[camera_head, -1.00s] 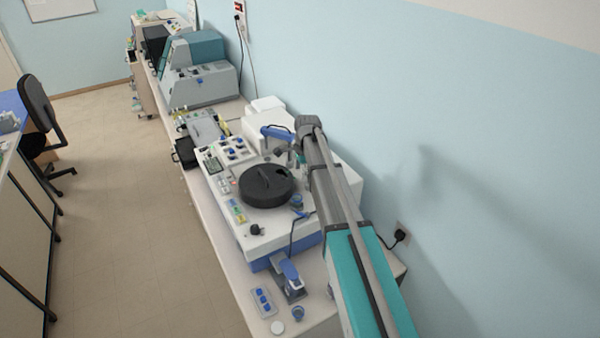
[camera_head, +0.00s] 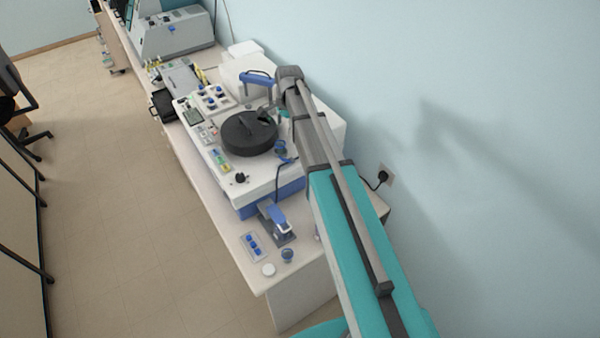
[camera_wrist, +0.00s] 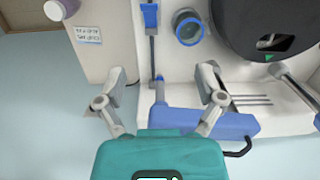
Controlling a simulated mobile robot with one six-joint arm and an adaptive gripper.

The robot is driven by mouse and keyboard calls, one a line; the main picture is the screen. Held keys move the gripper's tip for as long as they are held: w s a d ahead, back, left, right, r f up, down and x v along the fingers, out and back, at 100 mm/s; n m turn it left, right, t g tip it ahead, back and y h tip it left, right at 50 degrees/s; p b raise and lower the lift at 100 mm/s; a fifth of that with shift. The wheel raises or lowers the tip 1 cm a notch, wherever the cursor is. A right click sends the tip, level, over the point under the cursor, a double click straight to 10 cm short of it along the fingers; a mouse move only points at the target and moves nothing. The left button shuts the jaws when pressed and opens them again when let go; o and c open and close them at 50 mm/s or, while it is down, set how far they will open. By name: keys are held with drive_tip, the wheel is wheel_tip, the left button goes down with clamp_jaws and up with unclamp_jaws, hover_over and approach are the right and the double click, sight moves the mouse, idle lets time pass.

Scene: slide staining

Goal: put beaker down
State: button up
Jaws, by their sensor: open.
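A small round beaker with a blue rim (camera_wrist: 188,27) stands in the upper middle of the wrist view, beside the black round lid. My gripper (camera_wrist: 162,76) is open there, its two fingers spread wide with nothing between them. The beaker lies beyond the fingertips, apart from them. In the head view a small blue-rimmed vessel (camera_head: 281,148) stands on the white machine, right of the black lid. My arm reaches over the machine in that view, and the fingertips are not clear there.
The white machine (camera_head: 225,165) with its black round lid (camera_head: 249,134) fills the middle of the bench. A blue-and-grey device (camera_head: 276,222), a blue-marked tray (camera_head: 254,245), a white disc (camera_head: 268,270) and another small blue vessel (camera_head: 287,255) sit near the bench end. The wall is close on the right.

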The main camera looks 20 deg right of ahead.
drive_tip(key=s+a+n+h, duration=0.1)
drive_tip(key=s+n, duration=1.2)
drive_tip(key=s, duration=1.1)
drive_tip(key=shift+n, duration=0.4)
drive_tip(key=shift+s, duration=0.2)
